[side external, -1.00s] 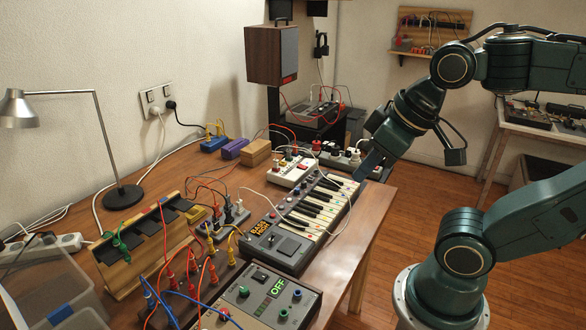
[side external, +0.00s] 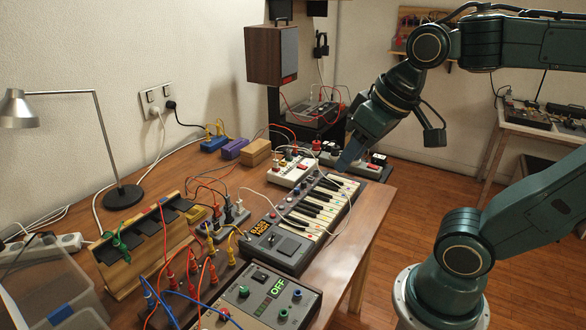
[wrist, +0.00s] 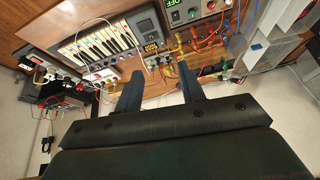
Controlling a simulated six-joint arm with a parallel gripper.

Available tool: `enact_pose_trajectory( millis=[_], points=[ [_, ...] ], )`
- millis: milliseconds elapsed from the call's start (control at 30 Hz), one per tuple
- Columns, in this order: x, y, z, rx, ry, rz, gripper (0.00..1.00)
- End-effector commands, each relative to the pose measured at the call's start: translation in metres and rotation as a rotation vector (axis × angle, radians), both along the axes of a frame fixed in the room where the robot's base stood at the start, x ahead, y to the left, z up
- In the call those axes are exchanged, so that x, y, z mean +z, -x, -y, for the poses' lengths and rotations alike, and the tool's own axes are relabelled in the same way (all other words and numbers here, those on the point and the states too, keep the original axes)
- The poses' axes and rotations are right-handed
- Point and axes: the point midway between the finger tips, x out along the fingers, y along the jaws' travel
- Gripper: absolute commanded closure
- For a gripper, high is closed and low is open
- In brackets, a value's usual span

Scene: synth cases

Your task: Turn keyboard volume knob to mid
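My gripper (side external: 346,162) is above the far end of the keyboard in the side view. In the wrist view its two fingers (wrist: 160,72) are apart with nothing between them. It does not appear to touch the keyboard.
A white box with knobs (side external: 292,172) stands beside the keyboard's far left. A control box reading "OFF" (side external: 262,300) is in front. Patch cables and a wooden rack (side external: 150,255) crowd the left. A power strip (side external: 355,163) lies behind. The table's right edge is clear.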

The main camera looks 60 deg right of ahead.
Motion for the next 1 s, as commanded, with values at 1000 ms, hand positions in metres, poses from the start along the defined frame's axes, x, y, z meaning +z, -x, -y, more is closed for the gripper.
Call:
enact_pose_trajectory(
  millis=[1000],
  points=[
    [0.000,-0.196,0.130,-0.756,-0.199,-0.204,0.61]
  ],
)
